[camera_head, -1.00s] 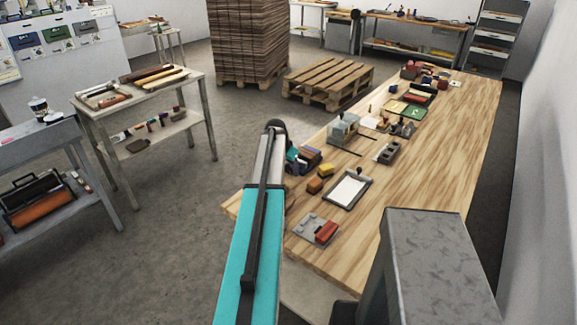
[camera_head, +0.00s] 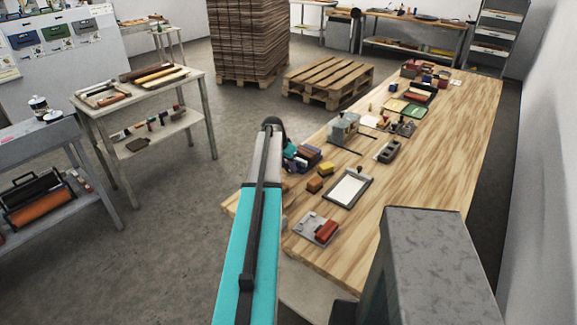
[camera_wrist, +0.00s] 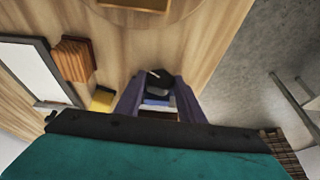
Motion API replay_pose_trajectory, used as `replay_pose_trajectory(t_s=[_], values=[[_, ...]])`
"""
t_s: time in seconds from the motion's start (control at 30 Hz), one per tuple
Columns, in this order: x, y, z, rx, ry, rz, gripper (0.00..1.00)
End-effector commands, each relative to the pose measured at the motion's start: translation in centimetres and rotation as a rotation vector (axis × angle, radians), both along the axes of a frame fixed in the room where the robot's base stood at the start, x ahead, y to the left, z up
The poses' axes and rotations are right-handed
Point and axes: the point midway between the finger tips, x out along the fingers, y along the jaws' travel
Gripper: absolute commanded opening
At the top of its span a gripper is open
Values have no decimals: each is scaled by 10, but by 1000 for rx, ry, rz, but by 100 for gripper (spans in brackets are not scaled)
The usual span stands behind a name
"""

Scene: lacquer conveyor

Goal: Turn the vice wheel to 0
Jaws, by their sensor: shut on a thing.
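My gripper (camera_wrist: 158,88) shows in the wrist view as two purple fingers reaching away from the teal and black wrist part. It is shut around a small dark rounded part, which I take to be the vice wheel (camera_wrist: 158,80). Blue, white and brown surfaces show between the fingers, closer to the wrist. In the head view my arm reaches to the left edge of the wooden bench, with its teal end beside a dark, purplish cluster (camera_head: 303,156). The arm hides the fingertips there. No number or scale on the wheel is readable.
A clipboard (camera_head: 347,188), orange block (camera_head: 314,185), yellow block (camera_head: 327,167) and a grey plate with a red block (camera_head: 327,231) lie near the arm on the bench (camera_head: 420,180). The bench's right side is clear. A pallet (camera_head: 330,80) stands behind on the floor.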

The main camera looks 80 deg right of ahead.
Motion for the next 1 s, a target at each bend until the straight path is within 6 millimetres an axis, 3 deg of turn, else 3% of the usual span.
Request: replay_pose_trajectory(t_s=[0.7,1.0], values=[[7,-5,-4,235,415,-4,13],[7,-4,-4,283,498,-6,13]])
